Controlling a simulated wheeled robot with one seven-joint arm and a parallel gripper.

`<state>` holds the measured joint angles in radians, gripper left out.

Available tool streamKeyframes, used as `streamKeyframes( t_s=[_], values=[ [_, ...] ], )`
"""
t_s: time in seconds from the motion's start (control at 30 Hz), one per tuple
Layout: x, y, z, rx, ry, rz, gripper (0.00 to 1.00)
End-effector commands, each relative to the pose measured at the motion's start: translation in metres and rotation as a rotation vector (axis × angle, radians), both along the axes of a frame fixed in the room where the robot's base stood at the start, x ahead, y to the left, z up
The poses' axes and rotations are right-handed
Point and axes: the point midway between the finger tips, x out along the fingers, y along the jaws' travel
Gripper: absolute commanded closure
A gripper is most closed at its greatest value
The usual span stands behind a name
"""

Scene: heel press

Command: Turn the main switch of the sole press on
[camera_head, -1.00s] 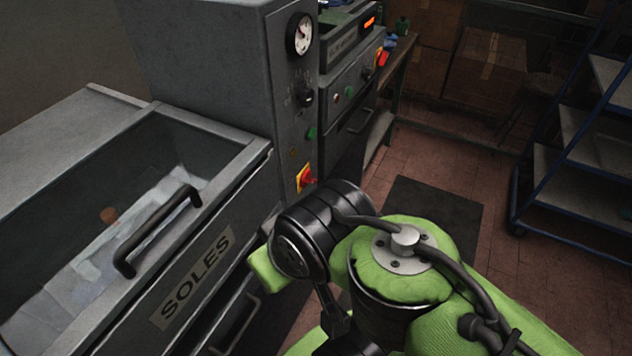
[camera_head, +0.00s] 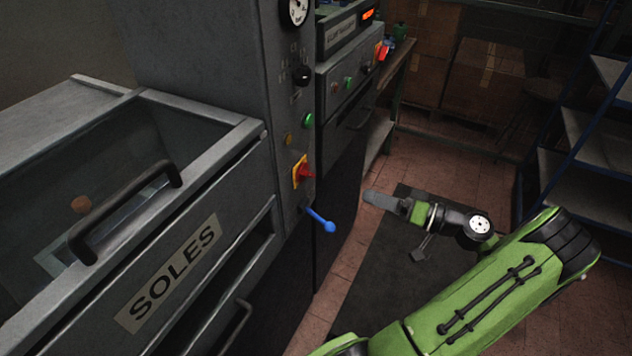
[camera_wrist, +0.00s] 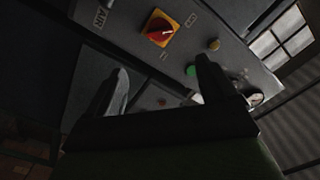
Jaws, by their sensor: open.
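The main switch (camera_head: 303,172) is a red knob on a yellow plate, low on the front of the grey press column beside the SOLES drawer. In the wrist view the switch (camera_wrist: 160,30) lies beyond my fingertips, near the top, with its knob uncovered. My gripper (camera_head: 382,201) is to the right of the switch and lower in the picture, over the dark floor mat and apart from the press. In the wrist view its two fingers (camera_wrist: 162,68) are spread with nothing between them.
A blue lever (camera_head: 320,221) juts out just below the switch. A green button (camera_head: 308,120) and black knob (camera_head: 301,75) sit above it. A second machine behind has its own red-yellow switch (camera_head: 382,50). A blue-framed shelf (camera_head: 590,140) stands right. The floor mat (camera_head: 370,270) is clear.

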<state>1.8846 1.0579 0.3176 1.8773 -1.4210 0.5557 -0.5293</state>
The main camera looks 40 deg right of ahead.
Motion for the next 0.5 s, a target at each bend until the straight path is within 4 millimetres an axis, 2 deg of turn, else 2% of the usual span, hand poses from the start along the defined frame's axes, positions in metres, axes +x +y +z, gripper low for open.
streamKeyframes(
  t_s=[0.07,0.17,0.5],
  values=[
    [0.003,0.000,0.001,0.001,-0.013,-0.006,0.15],
    [0.019,0.007,0.001,0.001,-0.010,0.000,0.15],
    [0.100,0.038,0.000,0.001,-0.007,0.003,0.15]
  ],
)
